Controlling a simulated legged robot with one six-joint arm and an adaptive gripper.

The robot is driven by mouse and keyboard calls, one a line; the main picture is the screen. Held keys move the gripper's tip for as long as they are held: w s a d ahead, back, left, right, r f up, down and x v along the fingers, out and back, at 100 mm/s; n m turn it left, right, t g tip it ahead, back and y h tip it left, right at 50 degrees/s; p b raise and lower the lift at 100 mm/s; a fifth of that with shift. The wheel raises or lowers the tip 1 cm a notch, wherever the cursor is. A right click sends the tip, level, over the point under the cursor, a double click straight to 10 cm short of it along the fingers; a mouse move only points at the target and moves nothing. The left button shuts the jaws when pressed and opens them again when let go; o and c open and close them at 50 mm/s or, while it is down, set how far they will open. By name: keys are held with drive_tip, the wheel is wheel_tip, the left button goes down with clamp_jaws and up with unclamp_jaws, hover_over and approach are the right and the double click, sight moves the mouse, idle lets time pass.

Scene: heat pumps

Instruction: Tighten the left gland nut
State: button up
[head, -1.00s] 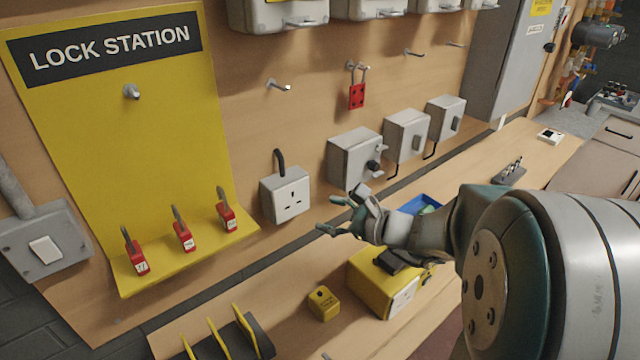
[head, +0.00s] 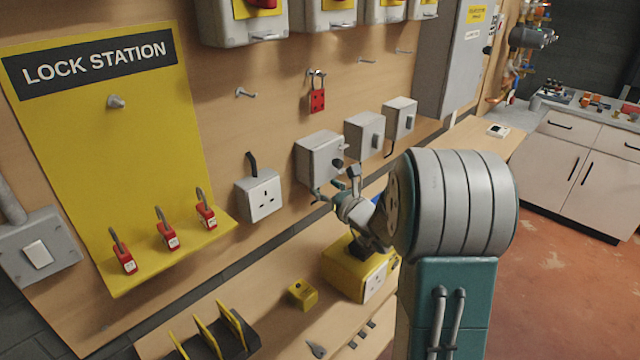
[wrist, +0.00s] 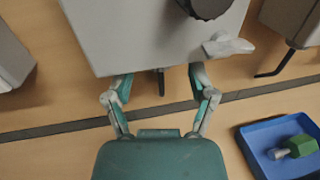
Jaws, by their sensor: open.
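A grey wall box (head: 313,160) with a black knob is the leftmost of three small boxes; in the wrist view its front (wrist: 140,30) shows the knob and a pale lever. A small dark stub (wrist: 161,82) sticks out below its lower edge. I cannot tell for sure whether this is the left gland nut; its upper part is hidden behind the box. My gripper (head: 337,186) is open at the underside of this box. In the wrist view my gripper (wrist: 160,80) has one finger either side of the stub, with gaps visible on both sides.
A middle box (head: 364,135) and a right box (head: 399,118) stand along the wall. A blue tray (wrist: 250,150) holding a green-and-grey part (wrist: 295,147) lies to the lower right. A yellow case (head: 345,280) and a small yellow block (head: 303,294) stand on the bench below.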

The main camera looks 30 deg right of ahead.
drive_tip(key=shift+w+a, duration=0.2)
drive_tip(key=shift+w, duration=0.95)
drive_tip(key=shift+d, duration=0.1)
drive_tip(key=shift+c, duration=0.2)
clamp_jaws()
drive_tip(key=shift+n+y, duration=0.4)
drive_tip(key=shift+y, duration=0.2)
drive_tip(key=n+g+y, duration=0.1)
drive_tip(key=y, duration=0.1)
drive_tip(key=n+y, duration=0.1)
drive_tip(key=y, duration=0.1)
drive_tip(key=shift+d+n+g, duration=0.15)
drive_tip(key=shift+n+g, duration=0.25)
drive_tip(key=n+g+y, duration=0.2)
drive_tip(key=y, duration=0.1)
drive_tip(key=n+g+y, duration=0.3)
drive_tip(key=shift+w+r, duration=0.1)
drive_tip(key=shift+w, duration=0.05)
drive_tip(key=shift+n+y, duration=0.3)
